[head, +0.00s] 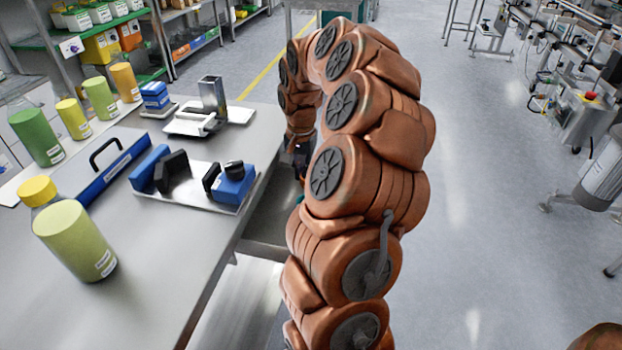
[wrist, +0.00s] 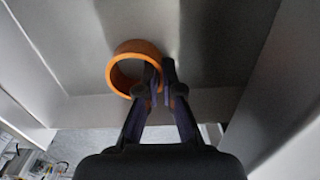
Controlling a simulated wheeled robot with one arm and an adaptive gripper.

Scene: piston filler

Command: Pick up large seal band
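The large seal band (wrist: 111,72) is an orange ring in the wrist view, just left of centre, against a grey metal surface with raised sides. My gripper (wrist: 160,72) has its two dark fingers close together at the ring's right side. The left finger overlaps the ring's opening and the right finger is outside it. The right wall of the band appears pinched between them, partly hidden by the fingertips. I cannot tell whether the band touches the metal behind it. In the head view my arm reaches down past the table edge, and the band is hidden.
Open floor (head: 470,200) lies right of my arm.

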